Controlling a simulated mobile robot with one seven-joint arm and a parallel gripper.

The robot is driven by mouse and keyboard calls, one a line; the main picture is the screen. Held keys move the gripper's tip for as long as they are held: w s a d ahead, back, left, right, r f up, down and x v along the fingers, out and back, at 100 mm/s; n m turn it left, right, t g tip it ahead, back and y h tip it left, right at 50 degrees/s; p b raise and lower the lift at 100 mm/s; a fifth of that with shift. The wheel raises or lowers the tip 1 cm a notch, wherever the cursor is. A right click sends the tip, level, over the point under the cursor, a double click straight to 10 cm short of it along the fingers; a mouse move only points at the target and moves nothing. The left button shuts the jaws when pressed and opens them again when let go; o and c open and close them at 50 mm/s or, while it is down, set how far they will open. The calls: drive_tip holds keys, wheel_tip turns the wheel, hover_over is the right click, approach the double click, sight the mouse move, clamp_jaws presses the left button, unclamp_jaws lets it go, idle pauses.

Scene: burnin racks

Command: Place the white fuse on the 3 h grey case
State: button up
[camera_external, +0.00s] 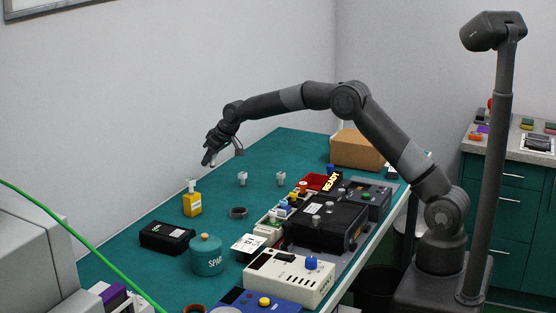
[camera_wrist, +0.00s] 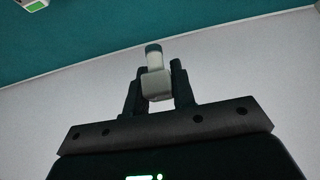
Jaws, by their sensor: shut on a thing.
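My gripper (camera_external: 210,158) hangs in the air above the far left part of the green bench. In the wrist view its two fingers (camera_wrist: 157,82) are shut on a small white fuse (camera_wrist: 158,84), a pale block with a narrower post and a dark grey-green end. Two similar whitish pieces (camera_external: 242,178) and (camera_external: 280,178) stand on the bench to the right of my gripper. A dark grey case (camera_external: 375,203) and a larger black case (camera_external: 322,225) stand along the right edge. I cannot read a 3 h marking on any case.
A yellow block with a white top (camera_external: 192,206), a black box (camera_external: 167,238), a teal SPARE tin (camera_external: 206,256) and a dark ring (camera_external: 238,212) stand on the left half. A cream device (camera_external: 290,278) and cardboard box (camera_external: 357,150) line the right side. The far left bench is bare.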

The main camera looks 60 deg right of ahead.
drive_tip(key=s+d+r+m+g+h, duration=0.1)
drive_tip(key=s+d+r+m+h, duration=0.15)
drive_tip(key=s+d, duration=0.75)
drive_tip(key=s+d+r+m+h, duration=0.1)
drive_tip(key=s+d+m, duration=0.2)
drive_tip(key=s+d, duration=0.65)
drive_tip(key=s+d+r+m+g+h, duration=0.1)
drive_tip(key=s+d+r+m, duration=0.15)
drive_tip(key=s+d, duration=0.75)
drive_tip(key=s+d+f+m+g+h, duration=0.15)
drive_tip(key=s+d+m, duration=0.45)
drive_tip(key=s, duration=1.1)
drive_tip(key=s+d+f+m+g+h, duration=0.1)
drive_tip(key=s+d+m+g, duration=0.25)
drive_tip(key=s+d, duration=0.95)
hover_over(386, 167)
drive_tip(key=shift+m, duration=0.25)
wheel_tip(386, 167, down, 6)
drive_tip(key=shift+s+a+f, duration=0.1)
drive_tip(key=shift+s+a, duration=0.05)
drive_tip(key=shift+f, duration=2.05)
